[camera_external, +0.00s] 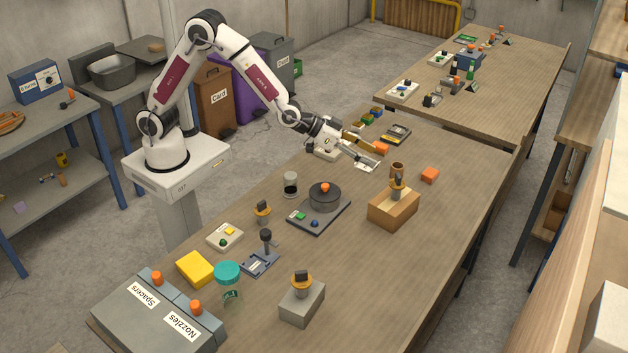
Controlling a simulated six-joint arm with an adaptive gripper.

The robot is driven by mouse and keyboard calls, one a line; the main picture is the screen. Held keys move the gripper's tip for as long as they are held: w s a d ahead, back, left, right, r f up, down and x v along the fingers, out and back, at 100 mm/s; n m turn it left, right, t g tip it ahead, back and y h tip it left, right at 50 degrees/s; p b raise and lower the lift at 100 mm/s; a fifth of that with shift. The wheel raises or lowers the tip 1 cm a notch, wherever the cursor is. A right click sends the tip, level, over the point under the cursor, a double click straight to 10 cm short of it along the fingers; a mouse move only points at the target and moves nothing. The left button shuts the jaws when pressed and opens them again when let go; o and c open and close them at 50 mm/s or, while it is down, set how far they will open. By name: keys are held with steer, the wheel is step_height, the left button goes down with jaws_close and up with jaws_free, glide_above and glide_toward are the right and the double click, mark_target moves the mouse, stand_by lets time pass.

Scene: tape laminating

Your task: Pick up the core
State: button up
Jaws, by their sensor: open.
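A short brown tube (397,169), which looks like the core, stands upright just behind the tan box on the right half of the table. Its lower part is hidden by the device in front of it. My gripper (372,158) is open and points right, low over the table, to the left of the tube and apart from it. Nothing shows between its fingers, though they are small in this view.
A tan box (393,211) carries a grey and orange device (397,187). A black round turntable unit (325,198) stands front left. A calculator-like device (397,134) and small coloured bins (372,118) lie behind.

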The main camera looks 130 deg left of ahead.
mark_target(394, 165)
steer(key=a+f+y, duration=0.1)
steer(key=a+f, duration=0.1)
steer(key=a, duration=0.1)
steer(key=a+f+n+y, duration=0.1)
steer(key=a+f, duration=0.2)
steer(key=a+f+y, duration=0.1)
steer(key=a+f, duration=0.1)
steer(key=a, duration=0.1)
steer(key=shift+w+a+f+n, duration=0.1)
steer(key=shift+a+f+n, duration=0.1)
steer(key=shift+f+n, duration=0.15)
steer(key=shift+w+a, duration=0.1)
steer(key=shift+x, duration=1.15)
steer(key=shift+f, duration=0.15)
steer(key=shift+w+a+f, duration=0.35)
steer(key=shift+a+f, duration=0.15)
steer(key=shift+a, duration=0.1)
steer(key=shift+w+a+f, duration=0.35)
steer(key=shift+a+f, duration=0.2)
steer(key=shift+x, duration=0.9)
steer(key=c, duration=0.9)
